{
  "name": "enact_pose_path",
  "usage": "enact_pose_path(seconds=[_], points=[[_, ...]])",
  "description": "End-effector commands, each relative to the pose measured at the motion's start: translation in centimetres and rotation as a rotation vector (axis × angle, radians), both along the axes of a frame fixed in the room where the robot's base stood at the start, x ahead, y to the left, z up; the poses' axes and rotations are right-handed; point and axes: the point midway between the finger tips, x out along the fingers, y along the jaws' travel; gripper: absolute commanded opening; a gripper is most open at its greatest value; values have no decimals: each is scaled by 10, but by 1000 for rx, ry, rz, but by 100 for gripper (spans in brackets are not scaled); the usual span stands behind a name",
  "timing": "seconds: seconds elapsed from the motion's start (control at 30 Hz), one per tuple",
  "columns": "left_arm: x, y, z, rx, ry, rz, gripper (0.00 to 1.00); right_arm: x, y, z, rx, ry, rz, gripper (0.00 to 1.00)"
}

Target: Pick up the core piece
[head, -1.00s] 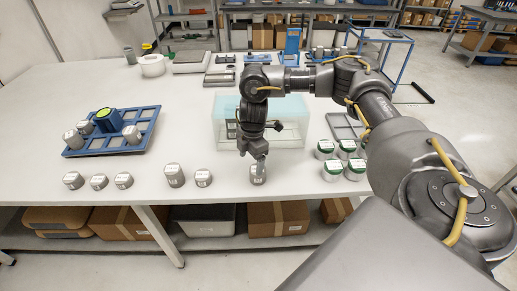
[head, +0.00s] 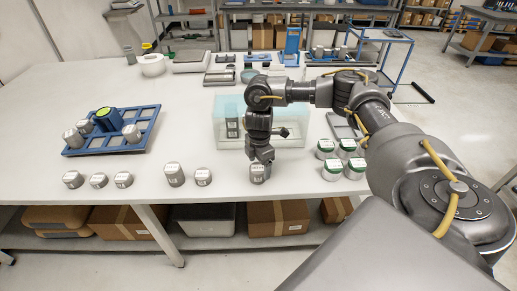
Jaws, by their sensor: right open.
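A small grey metal cylinder with a pale label (head: 258,175), which looks like the core piece, stands upright near the front edge of the white table. My right gripper (head: 260,163) points down right at its top and is open. The fingertips overlap the cylinder's upper part in this view; I cannot tell whether they touch it. Similar grey cylinders stand in a row to the left, among them a taller one (head: 174,174) and a shorter one (head: 203,177). My left gripper is not in view.
A clear bin (head: 290,131) stands just behind my right gripper. Several green-topped cylinders (head: 333,170) stand to its right. A blue rack (head: 144,133) with grey pieces and a green-topped part lies at left. The table's middle left is clear.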

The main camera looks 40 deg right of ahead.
Motion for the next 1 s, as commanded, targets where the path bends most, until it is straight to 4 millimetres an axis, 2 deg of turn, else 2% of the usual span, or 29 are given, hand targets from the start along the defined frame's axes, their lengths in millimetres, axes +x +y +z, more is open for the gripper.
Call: enact_pose_path(seconds=[0.13, 0.3, 0.6, 1.0], points=[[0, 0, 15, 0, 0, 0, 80, 2, 3, -19, -2, 3, 0, 80], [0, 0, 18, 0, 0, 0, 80, 2, 3, -41, -1, 3, -1, 80], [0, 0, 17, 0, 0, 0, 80, 3, 3, -46, 1, 1, 1, 78], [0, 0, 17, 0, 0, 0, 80, 3, 3, -46, 1, 1, 0, 26]])
